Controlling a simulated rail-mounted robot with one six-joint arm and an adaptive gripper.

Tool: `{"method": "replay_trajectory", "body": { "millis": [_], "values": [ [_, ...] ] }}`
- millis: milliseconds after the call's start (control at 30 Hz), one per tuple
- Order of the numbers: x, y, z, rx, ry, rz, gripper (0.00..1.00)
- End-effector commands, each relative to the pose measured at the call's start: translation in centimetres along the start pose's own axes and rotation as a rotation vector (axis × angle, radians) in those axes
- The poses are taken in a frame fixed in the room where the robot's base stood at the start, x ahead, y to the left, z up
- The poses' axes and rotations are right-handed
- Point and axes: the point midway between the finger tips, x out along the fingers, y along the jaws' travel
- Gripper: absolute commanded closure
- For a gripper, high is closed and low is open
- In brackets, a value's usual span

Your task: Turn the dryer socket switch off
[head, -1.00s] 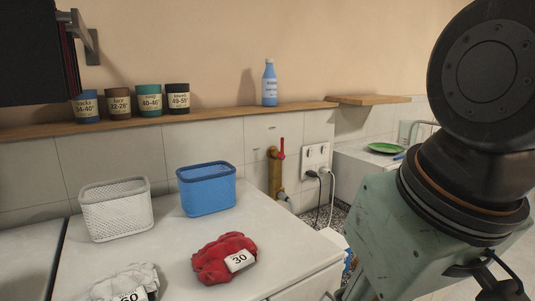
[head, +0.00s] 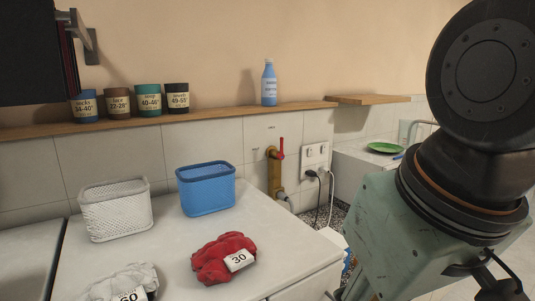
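A white double socket plate (head: 315,161) is on the tiled wall, right of the brass pipe. A black plug (head: 311,174) is in its left side and a white plug (head: 323,172) in its right side, with cords hanging down. The switches on the plate are too small to read as on or off, and no label tells which socket is the dryer's. Links of my arm fill the right of the head view; my gripper is out of view.
A brass pipe (head: 274,173) with a red lever (head: 282,148) stands close left of the socket. A white basket (head: 116,210), a blue basket (head: 206,190) and red laundry (head: 223,259) tagged 30 sit on the white machine tops. A wooden shelf (head: 215,112) runs above, holding several cups and a blue bottle (head: 269,84).

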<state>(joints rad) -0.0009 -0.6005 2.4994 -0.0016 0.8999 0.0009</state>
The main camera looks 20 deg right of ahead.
Motion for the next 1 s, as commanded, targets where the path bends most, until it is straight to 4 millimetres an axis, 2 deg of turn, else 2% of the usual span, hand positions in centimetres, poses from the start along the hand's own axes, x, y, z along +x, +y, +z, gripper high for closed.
{"method": "replay_trajectory", "body": {
  "millis": [133,400,1000],
  "values": [
    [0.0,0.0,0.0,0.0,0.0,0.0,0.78],
    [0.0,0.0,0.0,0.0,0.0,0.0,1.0],
    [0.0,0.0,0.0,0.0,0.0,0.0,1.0]
  ]
}}
